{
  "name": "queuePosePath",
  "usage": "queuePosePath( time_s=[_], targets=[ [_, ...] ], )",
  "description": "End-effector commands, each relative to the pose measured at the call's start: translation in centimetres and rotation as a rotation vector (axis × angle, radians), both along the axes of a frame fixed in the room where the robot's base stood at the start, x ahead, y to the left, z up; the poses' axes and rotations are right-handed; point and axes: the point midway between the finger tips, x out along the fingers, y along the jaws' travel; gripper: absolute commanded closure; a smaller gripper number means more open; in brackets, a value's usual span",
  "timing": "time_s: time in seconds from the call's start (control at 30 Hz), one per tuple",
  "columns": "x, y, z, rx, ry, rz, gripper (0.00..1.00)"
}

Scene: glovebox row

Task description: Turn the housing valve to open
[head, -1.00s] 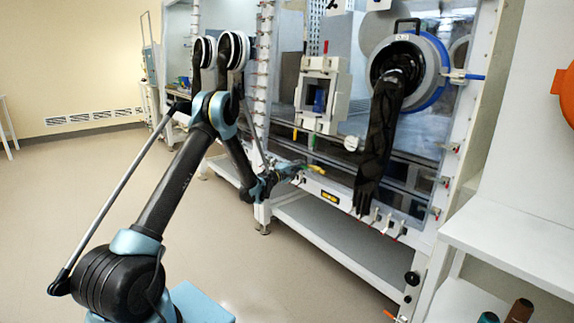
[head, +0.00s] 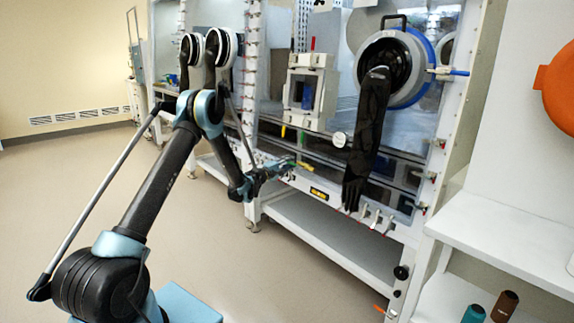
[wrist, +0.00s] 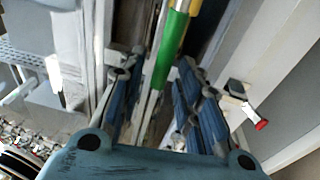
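I cannot tell for certain which fitting is the housing valve. A green and yellow handle (head: 304,167) sticks out low on the front of the glovebox, just beyond my gripper (head: 280,168). In the wrist view the handle's green part (wrist: 169,55) and yellow end lie between my two blue-grey fingers (wrist: 162,105). The fingers are apart, with gaps beside the handle, so my gripper is open around or just short of it. Whether a finger touches it I cannot tell. The handle's pivot is not clear in either view.
A black glove (head: 366,130) hangs from a blue-ringed port (head: 424,68) to the right. A square framed window (head: 308,92) stands above the handle. A red-tipped fitting (wrist: 258,122) shows at right in the wrist view. A white shelf (head: 500,235) is at right; the left floor is clear.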

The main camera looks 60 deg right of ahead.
Motion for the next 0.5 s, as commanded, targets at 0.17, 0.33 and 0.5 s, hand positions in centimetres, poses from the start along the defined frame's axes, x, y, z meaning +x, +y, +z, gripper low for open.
queuePosePath(
  time_s=[0.17, 0.33, 0.5],
  targets=[
    [0.1, 0.6, 0.0, 0.0, 0.0, -0.001, 0.68],
    [0.4, 2.9, -0.2, 0.0, 0.0, -0.001, 0.68],
    [1.0, 6.3, -0.5, 0.0, 0.001, -0.001, 0.68]
  ],
)
